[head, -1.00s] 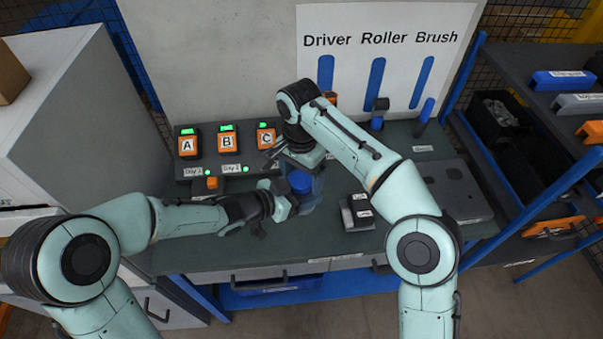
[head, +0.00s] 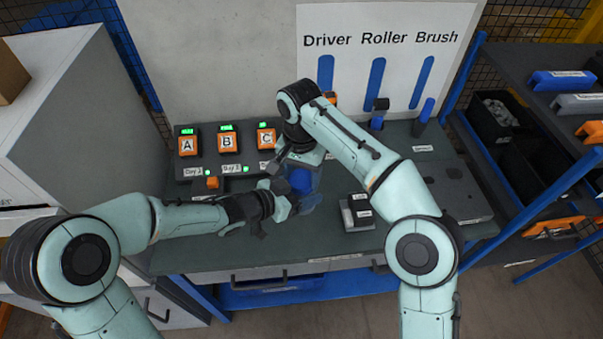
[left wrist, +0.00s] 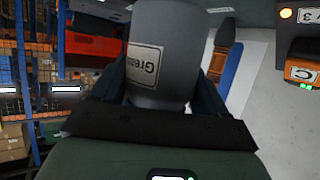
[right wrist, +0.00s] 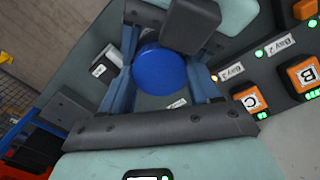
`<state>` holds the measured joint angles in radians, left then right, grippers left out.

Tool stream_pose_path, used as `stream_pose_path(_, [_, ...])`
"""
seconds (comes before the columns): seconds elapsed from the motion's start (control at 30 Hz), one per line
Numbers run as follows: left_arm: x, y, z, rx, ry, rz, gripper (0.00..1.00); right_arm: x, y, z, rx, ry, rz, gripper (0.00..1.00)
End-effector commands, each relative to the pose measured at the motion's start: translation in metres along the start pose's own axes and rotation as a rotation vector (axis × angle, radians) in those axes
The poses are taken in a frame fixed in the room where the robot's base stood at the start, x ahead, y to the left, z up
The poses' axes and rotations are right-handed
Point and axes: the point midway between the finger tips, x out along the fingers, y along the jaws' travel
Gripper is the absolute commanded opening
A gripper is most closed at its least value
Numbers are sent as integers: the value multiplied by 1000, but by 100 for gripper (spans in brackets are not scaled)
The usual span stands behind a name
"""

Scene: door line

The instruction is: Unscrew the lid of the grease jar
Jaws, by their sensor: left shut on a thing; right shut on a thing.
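The grease jar is a grey cylinder with a white label (left wrist: 145,65) in the left wrist view, lying between the fingers of my left gripper (left wrist: 160,98). In the head view my left gripper (head: 284,202) holds the jar from the left above the bench. The blue lid (head: 301,180) is at the jar's top, and its round face (right wrist: 160,71) shows between the fingers of my right gripper (right wrist: 165,85). My right gripper (head: 302,164) is shut on the lid from above. The arms hide much of the jar, and any gap between lid and jar cannot be told.
Orange units A (head: 188,146), B (head: 227,142) and C (head: 266,139) with green lights stand at the bench's back left. A dark block with white labels (head: 358,212) lies right of the jar. The front left of the bench (head: 205,255) is clear.

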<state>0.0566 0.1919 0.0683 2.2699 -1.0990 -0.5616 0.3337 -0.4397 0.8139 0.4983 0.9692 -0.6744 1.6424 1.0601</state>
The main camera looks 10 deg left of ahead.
Motion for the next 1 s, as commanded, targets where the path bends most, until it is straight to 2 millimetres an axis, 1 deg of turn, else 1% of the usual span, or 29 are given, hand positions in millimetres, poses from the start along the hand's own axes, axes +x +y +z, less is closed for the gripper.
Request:
stream_pose_path(0.13, [0,0,-1,1,2,0,0,0,0,0,3,1,0,26])
stream_pose_path(0.17, [0,0,-1,1,2,0,0,0,0,0,3,1,0,65])
stream_pose_path(0.2, [0,0,-1,1,2,0,0,0,0,0,3,1,0,78])
stream_pose_path(0.23, [0,0,-1,1,2,0,0,0,0,0,4,1,0,88])
stream_pose_path(0.57, [0,0,-1,2,3,1,0,-3,-1,0,4,1,-1,88])
stream_pose_path(0.67, [0,0,-1,2,3,1,0,-14,-1,0,5,3,-2,88])
stream_pose_path(0.8, [0,0,-1,1,3,0,0,-33,-1,0,6,3,-2,88])
stream_pose_path(0.93, [0,0,-1,1,3,0,0,-44,-1,0,5,2,-2,88])
stream_pose_path(1.0, [0,0,-1,1,3,0,0,-45,0,0,5,0,0,74])
